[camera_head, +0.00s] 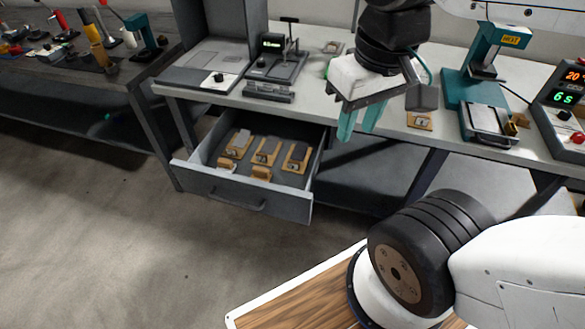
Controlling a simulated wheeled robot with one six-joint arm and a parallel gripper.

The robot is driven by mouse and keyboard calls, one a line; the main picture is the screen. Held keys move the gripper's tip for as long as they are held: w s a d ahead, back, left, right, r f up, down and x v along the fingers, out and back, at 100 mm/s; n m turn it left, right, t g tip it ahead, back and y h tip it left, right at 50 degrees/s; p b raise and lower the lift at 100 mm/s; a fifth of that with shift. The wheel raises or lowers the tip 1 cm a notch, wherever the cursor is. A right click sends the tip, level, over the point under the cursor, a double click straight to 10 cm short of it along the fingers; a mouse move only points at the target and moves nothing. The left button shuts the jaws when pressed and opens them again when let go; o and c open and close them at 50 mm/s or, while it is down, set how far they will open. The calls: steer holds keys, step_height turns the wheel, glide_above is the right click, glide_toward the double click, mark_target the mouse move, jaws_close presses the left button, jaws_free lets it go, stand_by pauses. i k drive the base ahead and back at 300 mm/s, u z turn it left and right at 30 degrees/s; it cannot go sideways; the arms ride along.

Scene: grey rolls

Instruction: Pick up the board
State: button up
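Several small wooden boards with grey pieces on them lie in the open drawer (240,192): a left one (237,146), a middle one (265,152) and a right one (295,158). Another small board (419,121) with a pale patch lies on the tabletop. I cannot tell which one the task means. My gripper (357,131) hangs right of the drawer, with its teal fingers pointing down. The fingers are apart and nothing shows between them. It touches no board.
The grey table (350,116) carries a device with a green display (272,43), a teal press (470,80) and a box with red and green digits (565,90). Another bench (60,75) with tools stands at the left. The floor before the drawer is clear.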

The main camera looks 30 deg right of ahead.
mark_target(266, 152)
steer(key=k, duration=0.95)
steer(key=z, duration=0.45)
steer(key=i, duration=1.55)
steer(key=u, duration=1.8)
